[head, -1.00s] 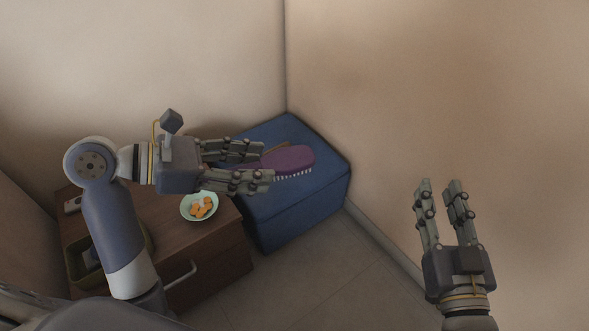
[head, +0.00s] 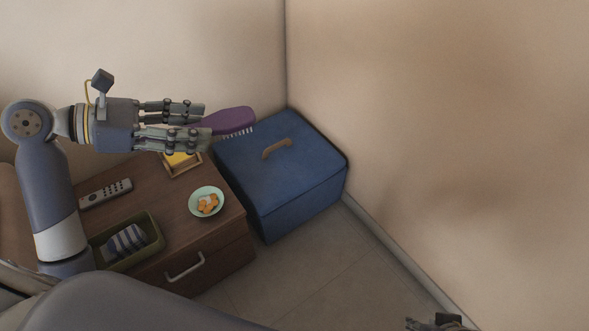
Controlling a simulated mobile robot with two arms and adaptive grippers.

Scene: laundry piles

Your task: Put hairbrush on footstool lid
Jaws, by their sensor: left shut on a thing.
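The purple hairbrush (head: 232,121) has pale bristles facing down and to the right. My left gripper (head: 203,123) is shut on its handle, which is mostly hidden between the fingers. The brush head points right and shows in front of the far left edge of the blue footstool lid (head: 305,160). It appears held above the lid, not resting on it. The lid has a tan handle (head: 277,148) in its middle and is otherwise bare. Only a small part of my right gripper (head: 432,322) shows at the bottom edge; its fingers are not clear.
A brown nightstand (head: 170,230) stands left of the footstool. On it are a green bowl of orange pieces (head: 207,202), a grey remote (head: 106,193), a yellow item (head: 182,161) and an olive tray (head: 151,252) holding striped cloth (head: 125,242). Walls close in behind and right.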

